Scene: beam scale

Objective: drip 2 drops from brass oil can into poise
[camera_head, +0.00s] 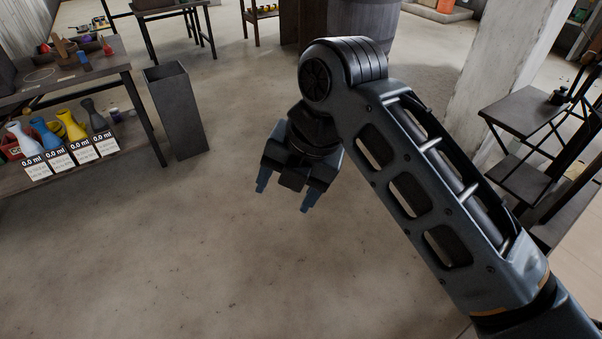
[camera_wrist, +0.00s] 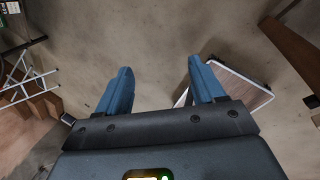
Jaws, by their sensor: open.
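My gripper (camera_head: 285,195) hangs open and empty over bare floor in the middle of the head view, well to the right of the left-hand table. In the wrist view its two blue fingers (camera_wrist: 160,85) are spread with only floor between them. On the table's lower shelf stand a white vessel (camera_head: 20,139), a blue one (camera_head: 44,132), a yellow one (camera_head: 72,126) and a grey one (camera_head: 94,116), with cards reading 0.0 ml in front. I cannot tell whether the yellow one is the brass oil can. I cannot make out the poise.
The left table (camera_head: 117,63) holds small items on top. A tall dark bin (camera_head: 177,112) stands beside it. A barrel (camera_head: 362,20) and another table (camera_head: 172,11) are at the back. A small dark table (camera_head: 525,112) and a pale pillar (camera_head: 500,65) stand right. The centre floor is clear.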

